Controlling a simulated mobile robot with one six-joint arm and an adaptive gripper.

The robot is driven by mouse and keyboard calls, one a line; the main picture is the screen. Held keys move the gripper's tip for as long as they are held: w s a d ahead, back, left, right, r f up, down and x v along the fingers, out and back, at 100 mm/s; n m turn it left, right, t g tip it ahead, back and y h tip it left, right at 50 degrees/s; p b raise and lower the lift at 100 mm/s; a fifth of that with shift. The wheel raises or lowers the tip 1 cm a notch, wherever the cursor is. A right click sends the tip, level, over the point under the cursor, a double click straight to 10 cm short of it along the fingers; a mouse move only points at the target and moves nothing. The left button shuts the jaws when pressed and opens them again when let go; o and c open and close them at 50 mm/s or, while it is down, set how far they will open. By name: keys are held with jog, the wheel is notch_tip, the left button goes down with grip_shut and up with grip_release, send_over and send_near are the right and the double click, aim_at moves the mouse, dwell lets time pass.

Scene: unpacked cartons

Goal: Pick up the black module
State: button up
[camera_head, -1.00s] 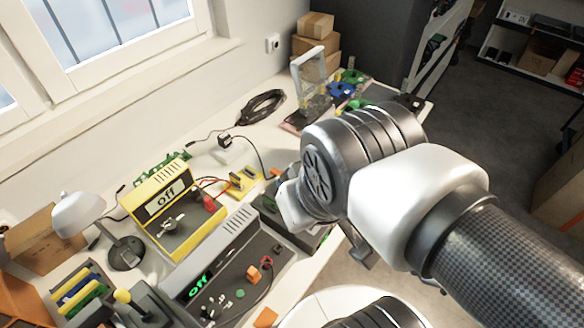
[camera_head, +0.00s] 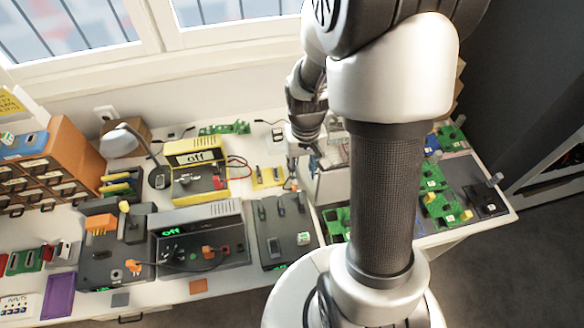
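Several dark pieces could be the black module, and I cannot tell which one is meant. A black square piece (camera_head: 485,201) lies at the right end of the table, by the green boards. A dark flat unit (camera_head: 284,250) in the middle of the table bears small dark upright parts. My gripper (camera_head: 292,172) hangs over the back middle of the table, left of a pale upright case and close to a yellow board (camera_head: 266,176). It is small and partly lost among things behind it, so its fingers are not clear. I see nothing held in it.
Orange drawers (camera_head: 60,165) and a lamp (camera_head: 118,141) are farther left. Green boards (camera_head: 432,190) lie at the right. My arm hides part of the table.

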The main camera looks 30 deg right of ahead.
jog(key=b, duration=0.4)
send_over(301, 197)
jog(key=f, duration=1.1)
jog(key=shift+s+a+f, duration=0.2)
jog(key=shift+s, duration=0.05)
jog(key=shift+w+d+f+b, duration=0.15)
jog(key=shift+f+b, duration=0.3)
jog(key=shift+f, duration=1)
jog(key=shift+w+f+b, duration=0.1)
jog(key=shift+f+b, duration=0.3)
jog(key=shift+f, duration=1.05)
jog(key=shift+r, duration=0.1)
jog(key=shift+c, duration=0.3)
grip_shut()
